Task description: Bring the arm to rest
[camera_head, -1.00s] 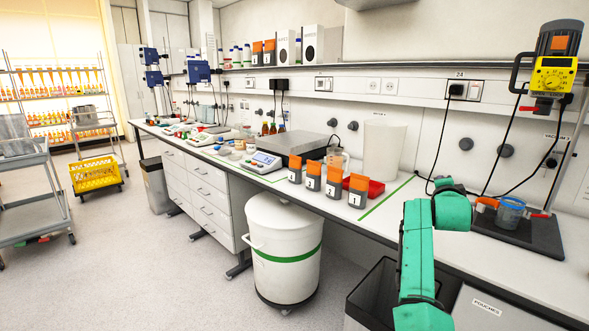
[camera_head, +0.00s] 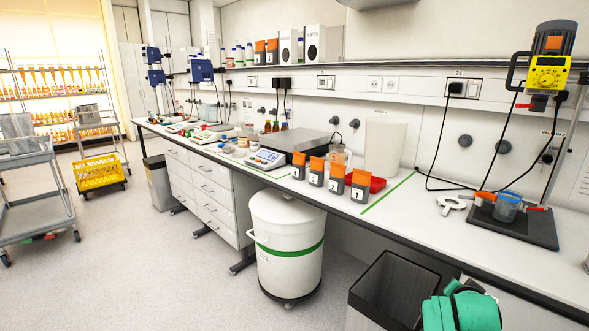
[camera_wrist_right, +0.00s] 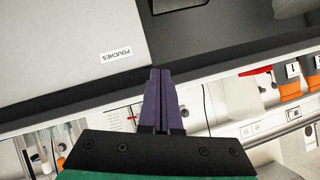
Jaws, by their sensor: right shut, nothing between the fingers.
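My right arm (camera_head: 462,312) shows as a green link at the bottom right of the head view, low in front of the bench; its gripper is outside that view. In the right wrist view my right gripper (camera_wrist_right: 160,72) has its two dark purple fingers together with nothing between them. My left gripper is not in either view.
A black bin (camera_head: 392,290) and a white drum (camera_head: 287,245) stand in front. The floor at left centre is clear.

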